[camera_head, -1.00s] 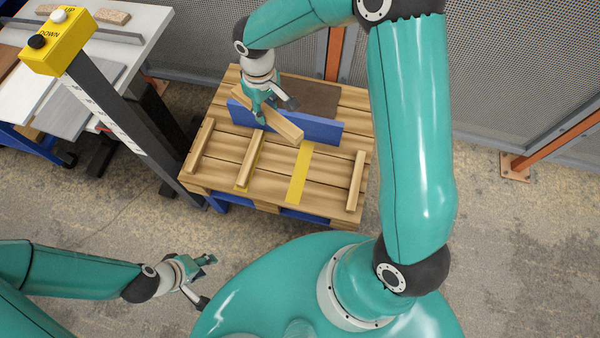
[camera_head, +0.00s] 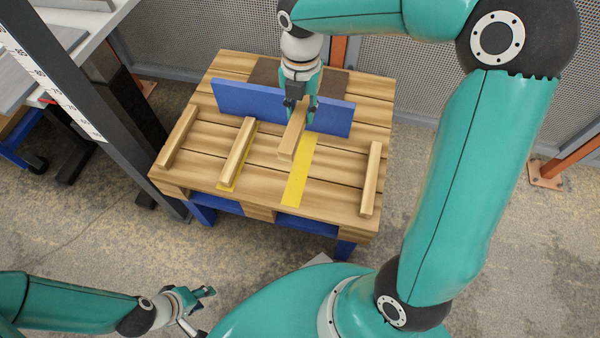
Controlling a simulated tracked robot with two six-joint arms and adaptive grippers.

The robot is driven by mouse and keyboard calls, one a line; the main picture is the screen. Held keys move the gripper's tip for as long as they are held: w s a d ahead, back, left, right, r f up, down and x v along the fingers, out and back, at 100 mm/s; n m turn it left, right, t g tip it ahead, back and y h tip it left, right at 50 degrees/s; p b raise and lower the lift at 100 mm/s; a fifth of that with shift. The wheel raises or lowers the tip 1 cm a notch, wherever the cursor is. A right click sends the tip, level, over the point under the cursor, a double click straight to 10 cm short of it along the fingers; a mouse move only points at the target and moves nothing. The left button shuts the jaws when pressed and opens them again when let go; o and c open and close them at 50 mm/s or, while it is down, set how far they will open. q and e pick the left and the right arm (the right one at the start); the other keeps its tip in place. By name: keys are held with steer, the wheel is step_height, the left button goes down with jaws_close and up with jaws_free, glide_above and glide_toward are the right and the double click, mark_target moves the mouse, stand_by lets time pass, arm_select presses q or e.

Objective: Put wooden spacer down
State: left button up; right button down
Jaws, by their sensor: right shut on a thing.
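The wooden spacer (camera_head: 292,138) is a short light wooden bar held in my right gripper (camera_head: 299,108), which is shut on its far end. The spacer points toward me and sits over or just above the far part of a yellow strip (camera_head: 299,178) on the wooden pallet (camera_head: 270,196). I cannot tell whether it touches the pallet. My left gripper (camera_head: 198,309) is at the lower left, off the pallet and empty; its fingers look apart.
Similar wooden bars lie on the pallet: one at the left (camera_head: 178,137), one on another yellow strip (camera_head: 237,152), one at the right (camera_head: 371,180). A blue upright board (camera_head: 245,101) stands behind them. A dark post (camera_head: 75,90) stands left of the pallet.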

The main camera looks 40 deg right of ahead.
steer(key=shift+s+f, duration=0.1)
steer(key=shift+f, duration=0.45)
steer(key=b, duration=0.5)
glide_above(301, 166)
step_height(301, 166, down, 14)
steer(key=shift+r, duration=0.2)
step_height(301, 166, down, 6)
steer(key=b, duration=0.2)
steer(key=shift+r+b, duration=0.2)
steer(key=shift+b, duration=0.2)
steer(key=c, duration=0.9)
jaws_free()
steer(key=shift+o, duration=0.2)
step_height(301, 166, up, 12)
steer(key=p, duration=0.5)
steer(key=shift+r, duration=0.1)
